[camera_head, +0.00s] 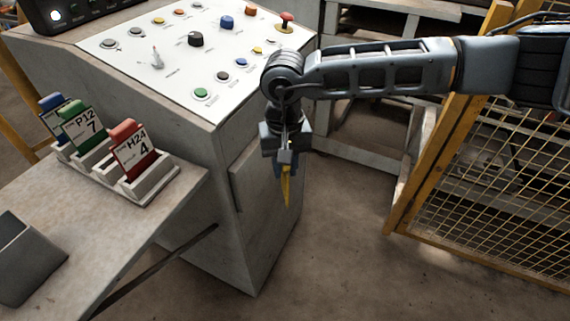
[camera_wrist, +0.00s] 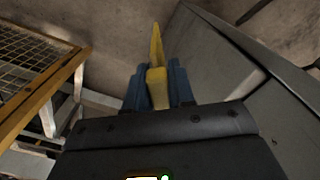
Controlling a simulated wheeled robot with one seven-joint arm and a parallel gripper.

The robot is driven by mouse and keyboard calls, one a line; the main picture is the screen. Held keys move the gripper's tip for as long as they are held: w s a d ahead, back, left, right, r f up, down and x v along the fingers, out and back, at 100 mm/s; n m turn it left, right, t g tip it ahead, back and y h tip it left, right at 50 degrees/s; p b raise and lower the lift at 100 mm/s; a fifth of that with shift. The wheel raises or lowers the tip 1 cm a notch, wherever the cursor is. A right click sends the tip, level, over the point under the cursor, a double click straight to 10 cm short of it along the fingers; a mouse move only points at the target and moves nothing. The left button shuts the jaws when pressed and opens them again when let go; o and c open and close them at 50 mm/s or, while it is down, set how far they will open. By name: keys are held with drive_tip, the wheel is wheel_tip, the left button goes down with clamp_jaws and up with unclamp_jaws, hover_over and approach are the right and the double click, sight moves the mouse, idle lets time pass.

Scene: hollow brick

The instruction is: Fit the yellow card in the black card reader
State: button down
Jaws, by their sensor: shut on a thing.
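The yellow card (camera_head: 287,190) hangs from my gripper (camera_head: 284,166), pointing down in front of the grey console's right side. In the wrist view my gripper (camera_wrist: 158,88) has its blue fingers shut on the yellow card (camera_wrist: 156,50), which is seen nearly edge-on and sticks out beyond the fingertips. A black box (camera_head: 78,14) with a small white light stands at the top left, on the back of the console, cut off by the picture's edge. It may be the card reader; no slot can be made out. My gripper is well to its right and lower.
The console panel (camera_head: 130,68) carries knobs, buttons and a red stop button (camera_head: 286,20). Red (camera_head: 132,146), green and blue cards stand in holders on the side shelf (camera_head: 120,235), with a dark grey box (camera_head: 28,262). A yellow mesh fence (camera_head: 480,180) stands right. Floor below my gripper is clear.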

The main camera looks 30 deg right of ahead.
wheel_tip(320, 180, up, 4)
drive_tip(key=p, duration=0.3)
drive_tip(key=shift+f, duration=0.25)
